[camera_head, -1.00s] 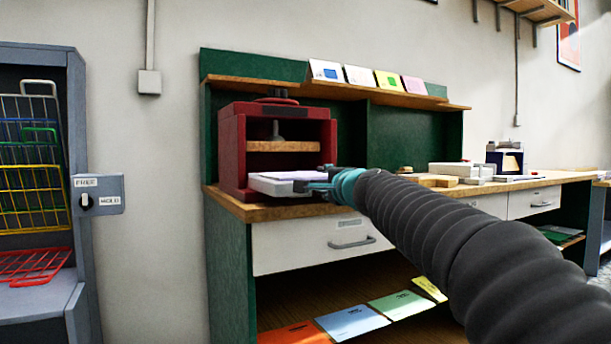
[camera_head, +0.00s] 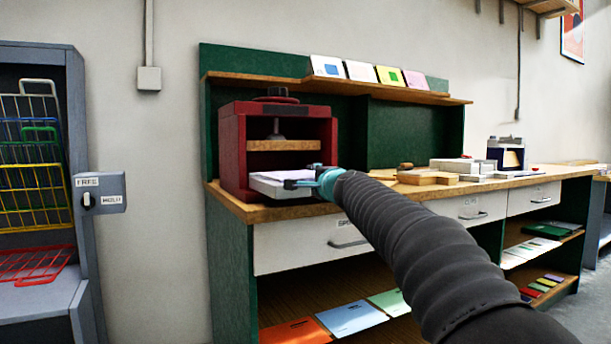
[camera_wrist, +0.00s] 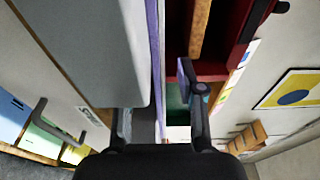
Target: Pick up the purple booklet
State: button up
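The purple booklet (camera_head: 287,176) lies flat on a pale grey plate (camera_head: 262,189) that juts from the front of the red press (camera_head: 229,150). In the wrist view, which is turned on its side, the booklet is a thin purple edge (camera_wrist: 154,50) along the grey plate (camera_wrist: 85,45). My gripper (camera_head: 312,181) is at the right end of the plate. In the wrist view my gripper (camera_wrist: 158,112) is open, its fingers apart with the booklet's edge line running between them. I cannot tell whether either finger touches it.
The wooden bench (camera_head: 262,212) has white drawers below. Orange (camera_head: 296,332), blue (camera_head: 351,318) and green booklets lie on the lower shelf. Cards stand on the upper ledge (camera_head: 390,89). Wooden blocks (camera_head: 428,177) lie to the right. A grey rack (camera_head: 75,200) stands at left.

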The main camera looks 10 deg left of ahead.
grip_shut()
jog(key=shift+r, duration=0.2)
notch_tip(320, 180, up, 18)
jog(key=p, duration=1)
jog(key=shift+f, duration=0.15)
jog(key=shift+f, duration=0.1)
